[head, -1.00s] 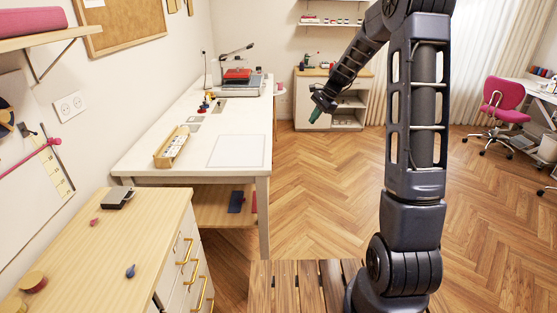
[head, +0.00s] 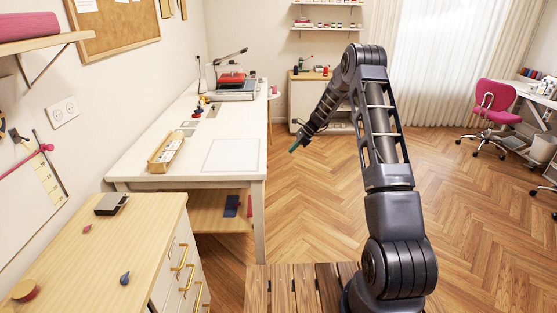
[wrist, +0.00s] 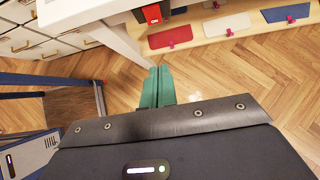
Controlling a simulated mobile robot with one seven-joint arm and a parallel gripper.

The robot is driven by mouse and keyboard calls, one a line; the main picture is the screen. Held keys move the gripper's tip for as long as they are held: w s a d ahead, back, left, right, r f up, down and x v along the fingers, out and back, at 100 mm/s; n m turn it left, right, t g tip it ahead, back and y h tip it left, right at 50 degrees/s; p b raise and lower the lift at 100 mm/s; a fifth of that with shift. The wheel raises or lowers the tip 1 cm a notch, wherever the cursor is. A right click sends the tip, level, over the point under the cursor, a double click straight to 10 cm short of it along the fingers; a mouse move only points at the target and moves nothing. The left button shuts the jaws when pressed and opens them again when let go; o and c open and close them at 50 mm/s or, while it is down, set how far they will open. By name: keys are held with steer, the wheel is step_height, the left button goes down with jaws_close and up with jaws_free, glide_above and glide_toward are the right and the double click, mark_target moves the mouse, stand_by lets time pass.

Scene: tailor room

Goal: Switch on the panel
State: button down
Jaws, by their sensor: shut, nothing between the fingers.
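A flat pale rectangle with a thin outline (head: 231,155) lies on the white worktable's near right part; it may be the panel, and it looks unlit. In the wrist view a small red and black block (wrist: 154,13) shows by the table's edge and leg; I cannot tell whether it is a switch. My gripper (head: 293,149) is to the right of the table, over open floor and apart from everything. Its green fingers (wrist: 158,70) are shut together and empty.
The white table (head: 150,178) has a lower shelf (wrist: 200,32) with red, white and blue pieces. A wooden tray (head: 168,147) lies left of the rectangle. A drawer cabinet (head: 150,220) stands in front. Floor (head: 310,215) right of the table is clear.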

steer(key=a+r+x, duration=0.1)
steer(key=a+x, duration=0.1)
steer(key=x, duration=1)
steer(key=shift+a+r, duration=0.2)
steer(key=shift+a, duration=0.1)
steer(key=shift+f, duration=0.1)
